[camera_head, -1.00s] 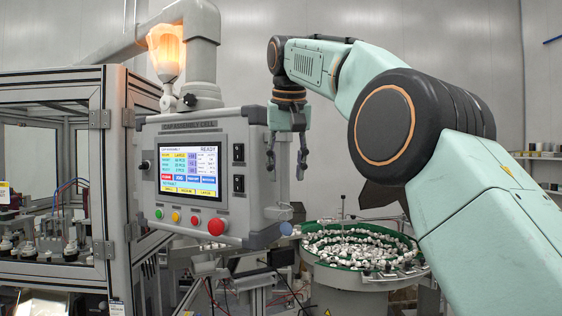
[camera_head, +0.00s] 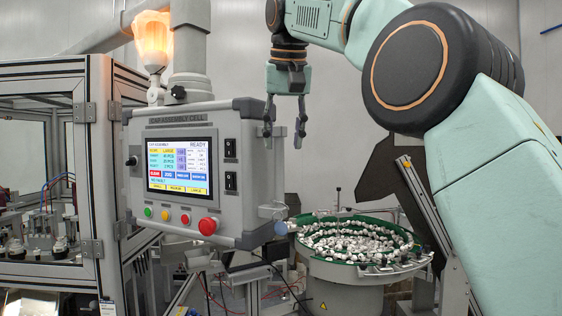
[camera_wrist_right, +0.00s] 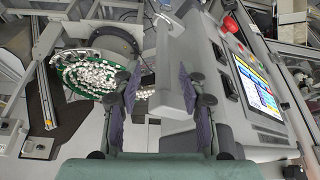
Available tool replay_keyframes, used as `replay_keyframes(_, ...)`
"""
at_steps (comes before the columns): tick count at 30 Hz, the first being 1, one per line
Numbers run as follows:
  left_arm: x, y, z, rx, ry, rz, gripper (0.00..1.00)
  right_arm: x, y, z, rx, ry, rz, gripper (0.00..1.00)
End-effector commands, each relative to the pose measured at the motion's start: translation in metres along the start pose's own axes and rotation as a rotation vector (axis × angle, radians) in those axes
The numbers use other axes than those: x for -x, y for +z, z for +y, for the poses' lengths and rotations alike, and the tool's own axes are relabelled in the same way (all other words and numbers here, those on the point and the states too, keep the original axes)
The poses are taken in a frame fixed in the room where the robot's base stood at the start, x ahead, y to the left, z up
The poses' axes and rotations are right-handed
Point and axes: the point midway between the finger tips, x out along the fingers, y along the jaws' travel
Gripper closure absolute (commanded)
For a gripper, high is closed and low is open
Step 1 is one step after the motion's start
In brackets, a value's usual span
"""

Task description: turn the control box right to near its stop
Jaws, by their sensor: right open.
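The control box (camera_head: 225,180) hangs from a grey arm in the left-centre of the head view, its lit screen (camera_head: 179,165) reading READY. Below the screen are small coloured buttons and a red mushroom button (camera_head: 208,226). My right gripper (camera_head: 284,138) points down at the box's right edge, fingers spread and empty. In the right wrist view the box (camera_wrist_right: 212,68) is at the right, and a grey bar along its side (camera_wrist_right: 172,85) appears between the open fingers (camera_wrist_right: 158,95). Contact is not clear. My left gripper is out of view.
A feeder bowl (camera_head: 306,256) with a green rim and many white caps stands below and right of the box. A framed machine enclosure (camera_head: 88,165) stands close on the left. A glowing lamp (camera_head: 153,45) is above the box.

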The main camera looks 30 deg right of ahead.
Motion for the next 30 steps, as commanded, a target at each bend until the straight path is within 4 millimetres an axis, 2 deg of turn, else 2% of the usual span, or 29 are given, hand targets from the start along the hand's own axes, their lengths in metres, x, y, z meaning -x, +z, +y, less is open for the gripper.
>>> replay_keyframes(13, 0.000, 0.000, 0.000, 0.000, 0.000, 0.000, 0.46, -0.053, -0.002, -0.001, 0.002, 0.000, -0.004, 0.58)
replay_keyframes(25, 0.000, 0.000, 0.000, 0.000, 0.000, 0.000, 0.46, -0.060, -0.003, -0.001, 0.002, 0.000, -0.002, 0.58)
replay_keyframes(30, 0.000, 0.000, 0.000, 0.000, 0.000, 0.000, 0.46, -0.060, -0.003, -0.001, 0.002, 0.000, -0.002, 0.72)
